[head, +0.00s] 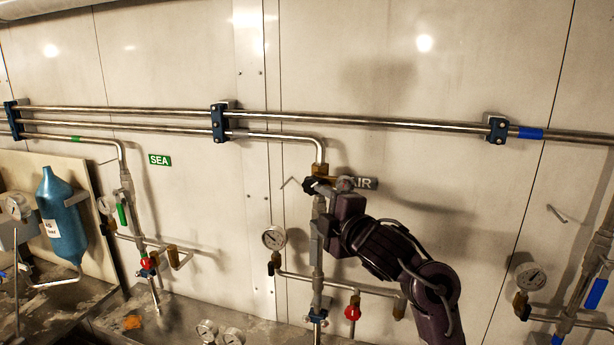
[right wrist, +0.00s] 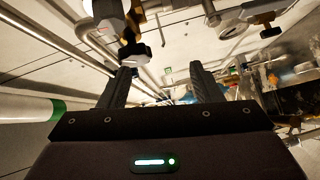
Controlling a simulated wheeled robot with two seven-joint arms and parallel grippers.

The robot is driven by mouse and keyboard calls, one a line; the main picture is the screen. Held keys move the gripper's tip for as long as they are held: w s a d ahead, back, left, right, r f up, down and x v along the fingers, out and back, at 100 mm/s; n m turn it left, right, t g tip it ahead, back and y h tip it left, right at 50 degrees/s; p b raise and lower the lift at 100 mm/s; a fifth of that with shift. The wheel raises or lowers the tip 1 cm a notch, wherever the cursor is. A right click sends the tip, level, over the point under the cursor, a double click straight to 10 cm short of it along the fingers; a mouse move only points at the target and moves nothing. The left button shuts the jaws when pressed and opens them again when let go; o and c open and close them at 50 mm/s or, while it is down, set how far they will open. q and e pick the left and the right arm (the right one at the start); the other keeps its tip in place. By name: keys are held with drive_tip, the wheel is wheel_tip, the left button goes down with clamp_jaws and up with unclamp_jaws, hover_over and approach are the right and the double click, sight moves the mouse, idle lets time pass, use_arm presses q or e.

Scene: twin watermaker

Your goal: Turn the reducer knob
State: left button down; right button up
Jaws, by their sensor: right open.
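A dark lobed knob (head: 313,187) sits at the top of the middle pipe assembly, just under the brass elbow. I take it as the reducer knob, but no label confirms this. In the right wrist view, a black knob (right wrist: 133,51) hangs close to the tip of the left-hand finger, outside the gap between the fingers. My right gripper (head: 335,222) is beside the middle pipe, a little below the dark knob. In the wrist view its fingers (right wrist: 162,76) are apart with nothing clearly between them. My arm hides part of the pipe and the AIR sign. My left gripper is out of view.
Steel pipes (head: 400,123) run along the white wall in blue clamps. A round gauge (head: 273,237) hangs left of the middle pipe, and a red knob (head: 352,312) sits below my arm. A blue bottle (head: 62,222) stands at the left. Another gauge (head: 530,277) is at the right.

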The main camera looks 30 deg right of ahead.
sight(311, 190)
drive_tip(key=shift+n+t, duration=0.4)
drive_tip(key=w+r+p, duration=0.1)
drive_tip(key=w, duration=0.1)
drive_tip(key=w+d, duration=0.1)
drive_tip(key=w, duration=0.2)
drive_tip(key=w+r+p, duration=0.1)
drive_tip(key=w, duration=0.1)
drive_tip(key=shift+w+d+r+p, duration=0.2)
drive_tip(key=shift+w+r+p, duration=0.1)
drive_tip(key=shift+r+p, duration=0.05)
